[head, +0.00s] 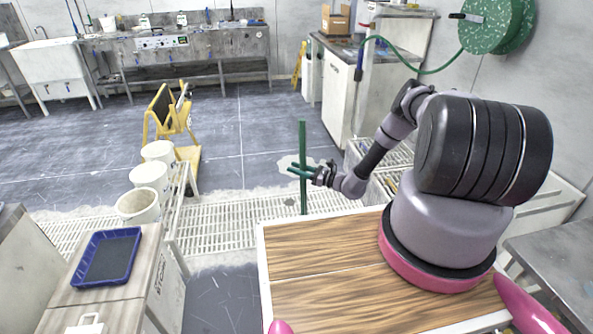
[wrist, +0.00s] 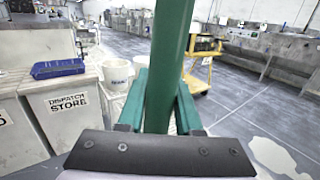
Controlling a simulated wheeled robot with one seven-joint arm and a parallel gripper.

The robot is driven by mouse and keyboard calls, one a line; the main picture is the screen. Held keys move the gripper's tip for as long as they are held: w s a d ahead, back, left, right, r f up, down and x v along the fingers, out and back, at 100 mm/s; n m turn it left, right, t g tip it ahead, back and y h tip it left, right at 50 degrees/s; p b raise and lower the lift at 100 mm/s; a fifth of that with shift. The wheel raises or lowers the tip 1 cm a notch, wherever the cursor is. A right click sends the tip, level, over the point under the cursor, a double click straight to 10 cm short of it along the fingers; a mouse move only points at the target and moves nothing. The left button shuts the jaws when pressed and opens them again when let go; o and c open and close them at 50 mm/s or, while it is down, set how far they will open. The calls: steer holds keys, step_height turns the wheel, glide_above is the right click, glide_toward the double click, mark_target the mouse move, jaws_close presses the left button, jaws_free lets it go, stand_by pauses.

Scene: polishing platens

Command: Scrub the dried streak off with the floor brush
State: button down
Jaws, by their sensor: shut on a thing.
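The floor brush shows as an upright green handle (head: 303,140), which also fills the middle of the wrist view (wrist: 168,70). My gripper (head: 296,171) has green fingers and is shut on the handle partway along it. In the wrist view the fingers (wrist: 162,103) sit on both sides of the handle. The brush head is not visible; the handle's lower end is lost at the wooden surface in the foreground. A pale patch (head: 286,162) lies on the grey floor behind the handle and at lower right in the wrist view (wrist: 275,157). I cannot tell whether it is the dried streak.
White grating (head: 225,218) crosses the floor. White buckets (head: 151,178) stand left, with a yellow cart (head: 187,112) behind them. A blue tray (head: 107,257) lies on the left cabinet. A white cabinet (head: 345,95) and green hose reel (head: 488,22) are at right. Mid-floor is open.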

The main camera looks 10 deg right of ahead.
steer(key=shift+w, duration=1.85)
steer(key=shift+r, duration=0.1)
steer(key=shift+w, duration=1.85)
steer(key=shift+w, duration=1.65)
steer(key=shift+w, duration=1.75)
